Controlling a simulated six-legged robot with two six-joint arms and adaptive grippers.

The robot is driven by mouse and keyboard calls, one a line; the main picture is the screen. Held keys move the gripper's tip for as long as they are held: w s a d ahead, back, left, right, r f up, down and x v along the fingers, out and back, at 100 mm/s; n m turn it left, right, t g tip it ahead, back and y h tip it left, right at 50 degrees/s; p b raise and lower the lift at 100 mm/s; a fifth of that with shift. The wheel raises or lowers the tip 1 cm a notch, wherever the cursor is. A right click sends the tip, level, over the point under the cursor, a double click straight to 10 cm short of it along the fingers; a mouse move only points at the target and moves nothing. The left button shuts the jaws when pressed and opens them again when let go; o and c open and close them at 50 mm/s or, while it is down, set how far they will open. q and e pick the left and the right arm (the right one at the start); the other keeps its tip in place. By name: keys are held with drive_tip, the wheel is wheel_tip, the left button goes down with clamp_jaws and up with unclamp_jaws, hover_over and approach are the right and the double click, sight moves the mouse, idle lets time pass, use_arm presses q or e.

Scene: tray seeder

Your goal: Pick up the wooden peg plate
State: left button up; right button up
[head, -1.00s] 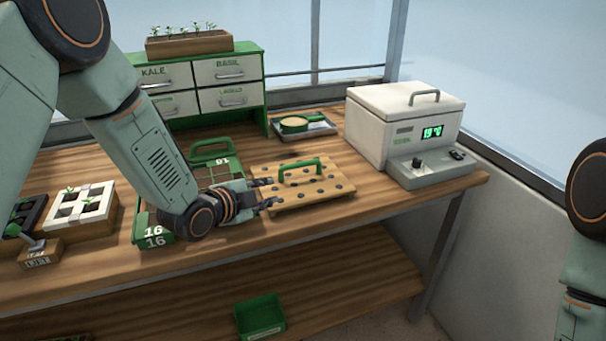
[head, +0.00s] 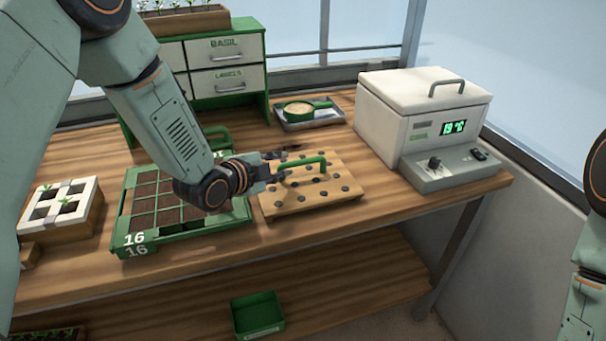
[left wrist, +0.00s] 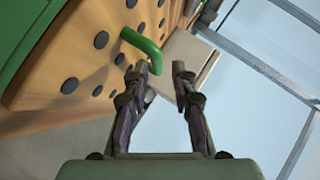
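The wooden peg plate (head: 310,207) lies flat on the bench, with rows of dark round spots and a green bar handle (head: 303,163) on top. My left gripper (head: 279,166) is open and empty at the left end of the handle, above the plate's left part. In the left wrist view the open fingers (left wrist: 161,76) point towards the curved end of the green handle (left wrist: 143,45), which is just ahead and nearer the left finger. The plate (left wrist: 76,55) fills the upper left there. Only part of my right arm shows at the right edge; its gripper is out of view.
A green seed tray (head: 137,228) marked 16 sits left of the plate, partly behind my left arm. A white box with a display (head: 412,115) stands to the right. A green scoop on a pan (head: 310,120) lies behind. Some bare bench lies between plate and white box.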

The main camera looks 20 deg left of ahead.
sight(296, 163)
use_arm(q)
drive_tip(key=x, duration=0.3)
drive_tip(key=d+x, duration=0.1)
drive_tip(key=x, duration=0.1)
drive_tip(key=shift+w+d+f, duration=0.15)
drive_tip(key=shift+d+f, duration=0.05)
drive_tip(key=shift+f, duration=0.05)
drive_tip(key=shift+w+f, duration=0.15)
drive_tip(key=shift+w, duration=0.2)
drive_tip(key=shift+d, duration=0.15)
drive_tip(key=shift+c, duration=0.5)
clamp_jaws()
